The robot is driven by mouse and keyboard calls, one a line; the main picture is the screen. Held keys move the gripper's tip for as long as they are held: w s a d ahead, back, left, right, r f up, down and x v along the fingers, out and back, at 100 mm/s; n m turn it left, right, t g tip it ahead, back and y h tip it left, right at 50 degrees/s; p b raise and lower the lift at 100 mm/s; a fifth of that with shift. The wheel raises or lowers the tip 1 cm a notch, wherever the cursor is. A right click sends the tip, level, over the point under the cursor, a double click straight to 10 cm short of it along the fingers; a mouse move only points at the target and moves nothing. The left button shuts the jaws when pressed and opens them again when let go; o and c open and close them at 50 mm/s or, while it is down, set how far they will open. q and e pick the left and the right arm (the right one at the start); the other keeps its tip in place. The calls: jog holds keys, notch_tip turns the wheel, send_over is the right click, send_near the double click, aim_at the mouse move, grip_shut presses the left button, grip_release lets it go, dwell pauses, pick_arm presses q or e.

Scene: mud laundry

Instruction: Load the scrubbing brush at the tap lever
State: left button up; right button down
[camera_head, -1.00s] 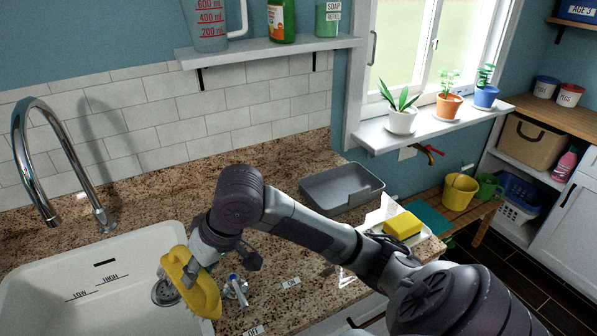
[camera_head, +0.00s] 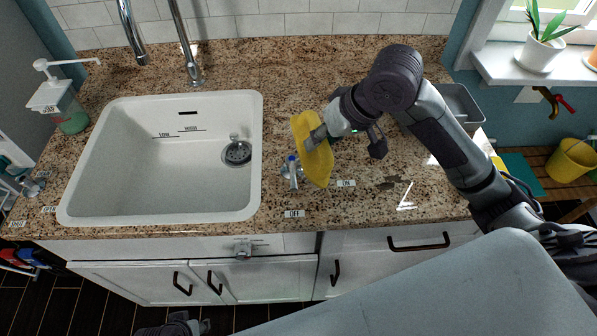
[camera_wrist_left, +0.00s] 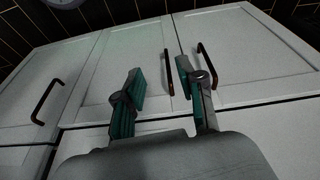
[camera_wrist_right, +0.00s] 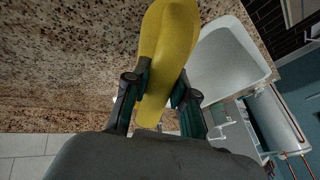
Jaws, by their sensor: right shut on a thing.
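The yellow scrubbing brush (camera_head: 313,155) is in my right gripper (camera_head: 316,137), tilted, above the counter just right of the tap lever (camera_head: 292,172). In the right wrist view the brush (camera_wrist_right: 170,40) sits between both fingers. The lever has a blue tip and stands by the sink's right rim. An "ON" label (camera_head: 345,183) lies right of it and an "OFF" label (camera_head: 293,214) in front. I cannot tell whether brush and lever touch. My left gripper (camera_wrist_left: 158,76) is open and empty before the white cabinet doors.
The white sink (camera_head: 165,185) with drain (camera_head: 237,152) is left of the lever. A soap dispenser (camera_head: 65,105) stands at the back left. A grey tray (camera_head: 462,100) is behind my right arm. The granite counter between lever and backsplash is clear.

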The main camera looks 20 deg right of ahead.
jog(key=shift+f, duration=0.25)
pick_arm(q)
jog(key=w+d+r+n+t+h, duration=0.4)
jog(key=d+r+h, duration=0.3)
jog(key=d+r, duration=0.75)
jog(key=w+d+r+n+t+h, duration=0.2)
jog(key=d+r+n+t+h, duration=0.35)
jog(key=d+r, duration=0.9)
jog(key=n+t+y, duration=0.4)
jog(key=n+y, duration=0.2)
jog(key=n, duration=0.6)
send_near(295, 172)
jog(key=p+x, duration=0.1)
jog(key=x, duration=0.9)
jog(key=shift+f, duration=0.2)
pick_arm(e)
jog(key=shift+r, duration=0.75)
